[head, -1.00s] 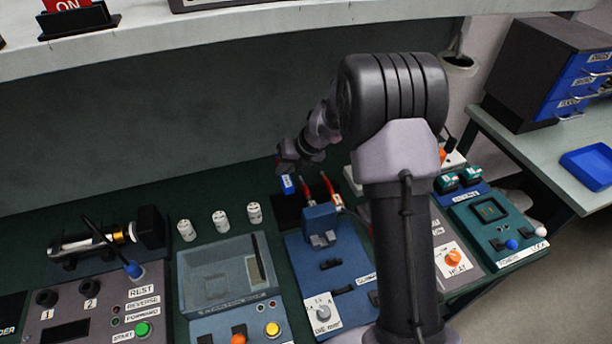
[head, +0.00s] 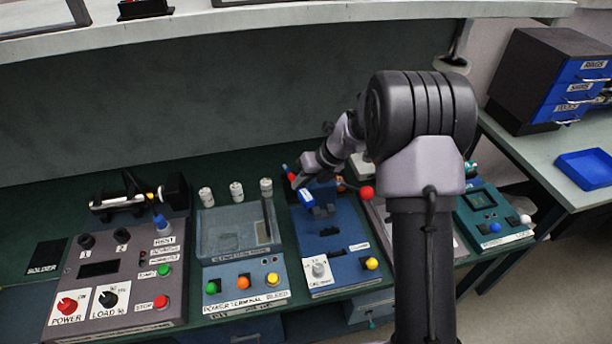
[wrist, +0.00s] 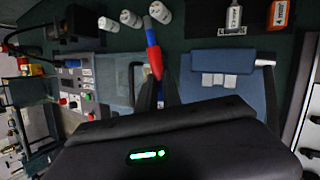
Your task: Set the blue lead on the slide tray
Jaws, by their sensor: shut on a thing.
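I cannot tell which surface is the slide tray, and the lead appears apart from both.
Three white canisters (head: 237,190) stand behind the grey tray. A red ball knob (head: 366,193) stands up right of the gripper. A grey power panel (head: 120,285) is at left. A blue bin (head: 585,168) sits on the side table.

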